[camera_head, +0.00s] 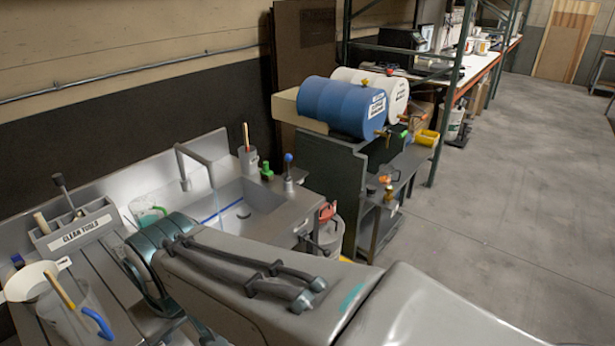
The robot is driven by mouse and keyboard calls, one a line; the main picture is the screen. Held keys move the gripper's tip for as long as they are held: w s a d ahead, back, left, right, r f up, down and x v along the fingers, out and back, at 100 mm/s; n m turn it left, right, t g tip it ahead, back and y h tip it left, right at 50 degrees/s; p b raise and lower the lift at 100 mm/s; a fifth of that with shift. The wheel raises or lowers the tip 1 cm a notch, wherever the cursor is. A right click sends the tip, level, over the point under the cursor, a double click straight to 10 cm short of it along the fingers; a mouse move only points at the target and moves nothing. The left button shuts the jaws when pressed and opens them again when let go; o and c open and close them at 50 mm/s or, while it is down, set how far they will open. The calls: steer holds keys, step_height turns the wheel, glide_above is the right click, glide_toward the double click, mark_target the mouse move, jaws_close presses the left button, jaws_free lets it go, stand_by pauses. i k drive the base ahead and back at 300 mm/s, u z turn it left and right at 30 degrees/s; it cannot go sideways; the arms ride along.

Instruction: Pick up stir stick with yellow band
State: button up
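A wooden stick (60,287) leans in a clear pitcher (84,322) with a blue handle at the lower left, on the steel counter. A yellowish-orange patch shows on its lower part, but I cannot tell surely that it is a band. Another stick (246,136), reddish-brown, stands in a grey cup (248,159) behind the sink; no yellow band can be made out on it. My arm crosses the lower middle of the view and hides part of the counter. My gripper is not visible, so its state and distance from the sticks do not show.
A "CLEAN TOOLS" holder (80,228) and a white strainer-like bowl (30,282) are near the pitcher. The sink (250,205) has a tall faucet (190,152). A blue drum (340,106) lies on a rack to its right. The floor (510,200) at right is clear.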

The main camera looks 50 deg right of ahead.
mark_target(48, 274)
steer(key=u, duration=0.1)
steer(key=k, duration=0.3)
steer(key=z, duration=1.05)
steer(key=i, duration=0.7)
steer(key=z, duration=0.55)
